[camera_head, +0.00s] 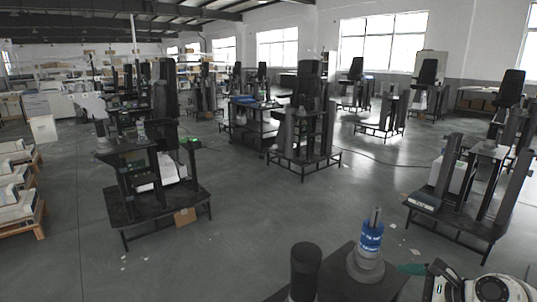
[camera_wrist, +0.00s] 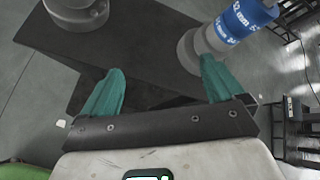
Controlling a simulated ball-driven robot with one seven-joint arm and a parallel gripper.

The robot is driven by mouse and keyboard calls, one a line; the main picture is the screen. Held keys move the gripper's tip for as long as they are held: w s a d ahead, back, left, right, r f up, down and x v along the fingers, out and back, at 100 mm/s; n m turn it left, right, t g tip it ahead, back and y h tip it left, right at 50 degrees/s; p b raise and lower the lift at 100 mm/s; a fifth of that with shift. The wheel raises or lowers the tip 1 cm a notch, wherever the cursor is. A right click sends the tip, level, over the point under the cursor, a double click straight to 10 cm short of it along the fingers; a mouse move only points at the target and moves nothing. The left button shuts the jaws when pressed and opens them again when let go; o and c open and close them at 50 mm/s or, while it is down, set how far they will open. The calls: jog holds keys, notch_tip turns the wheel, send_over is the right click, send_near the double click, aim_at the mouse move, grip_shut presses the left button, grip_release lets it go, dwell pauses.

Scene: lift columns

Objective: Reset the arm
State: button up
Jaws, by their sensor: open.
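My gripper (camera_wrist: 160,84) has two teal fingers spread wide apart with nothing between them. They are over a dark flat platform (camera_wrist: 125,48) in the wrist view. In the head view, part of my arm and one teal finger (camera_head: 412,269) show at the lower right; the other finger cannot be made out there. A blue-banded cylinder (camera_head: 371,238) on a grey round base stands just left of the gripper in the head view. In the wrist view the blue-banded cylinder (camera_wrist: 243,18) is beyond the right finger; whether they touch is unclear.
A black cylinder (camera_head: 305,268) stands at the bottom middle. Dark lift-column stands (camera_head: 155,195) are at left, centre (camera_head: 305,130) and right (camera_head: 470,190). Wooden pallets with boxes (camera_head: 18,200) are at the left edge. The grey floor (camera_head: 290,210) between them is mostly clear.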

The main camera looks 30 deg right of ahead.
jog(key=a+f+n+g, duration=0.3)
jog(key=a+f+n, duration=0.2)
jog(key=a+n, duration=0.55)
jog(key=a+f+n+g, duration=0.2)
jog(key=a+f+n, duration=0.3)
jog(key=a+n, duration=0.55)
jog(key=s+a+n+g, duration=0.1)
jog(key=s+a+n, duration=0.3)
jog(key=a+n, duration=0.3)
jog(key=s+d+f+g+h, duration=0.1)
jog(key=s+f+g, duration=0.3)
jog(key=s, duration=0.5)
notch_tip(320, 180, down, 3)
jog(key=shift+s+d+r, duration=0.1)
jog(key=shift+s+d, duration=0.25)
jog(key=shift+d, duration=0.35)
